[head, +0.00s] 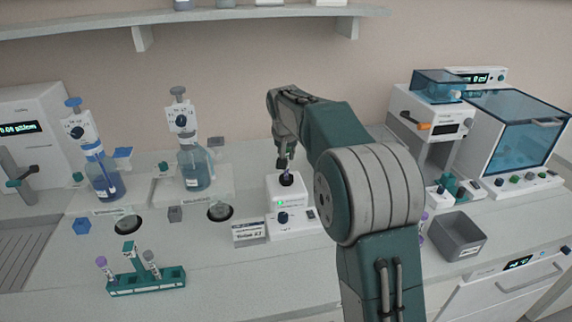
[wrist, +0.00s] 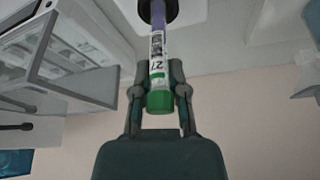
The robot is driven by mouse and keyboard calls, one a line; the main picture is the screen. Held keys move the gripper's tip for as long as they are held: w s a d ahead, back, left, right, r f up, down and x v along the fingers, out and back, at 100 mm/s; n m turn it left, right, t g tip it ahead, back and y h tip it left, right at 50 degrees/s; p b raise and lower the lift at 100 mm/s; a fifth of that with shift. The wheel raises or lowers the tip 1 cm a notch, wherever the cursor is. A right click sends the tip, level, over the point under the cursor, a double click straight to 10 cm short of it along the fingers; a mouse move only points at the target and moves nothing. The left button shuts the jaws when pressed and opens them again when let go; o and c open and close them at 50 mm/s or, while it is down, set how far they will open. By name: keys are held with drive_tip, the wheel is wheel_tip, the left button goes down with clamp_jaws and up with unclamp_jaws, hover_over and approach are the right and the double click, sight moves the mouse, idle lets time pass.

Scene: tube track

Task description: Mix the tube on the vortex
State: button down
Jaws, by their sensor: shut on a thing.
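My gripper (head: 285,160) is over the vortex mixer (head: 285,193), a small white box with a black cup (head: 287,179) on top. In the wrist view the gripper (wrist: 159,88) is shut on a tube (wrist: 157,50) with a green end, a white printed label and a violet far part. The violet end meets the black cup (wrist: 158,12); its tip is hidden there. How hard the tube presses on the cup cannot be told. In the head view the tube is mostly hidden by the fingers.
A green rack (head: 147,281) with several tubes stands at the front left. Two bottles with dispensers (head: 196,168) (head: 104,177) stand behind it. A grey bin (head: 457,236) and a blue-lidded machine (head: 515,130) are at the right. A shelf (head: 190,18) runs above.

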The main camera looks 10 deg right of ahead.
idle(0.6)
drive_tip(key=shift+r, duration=3.5)
drive_tip(key=shift+s, duration=0.1)
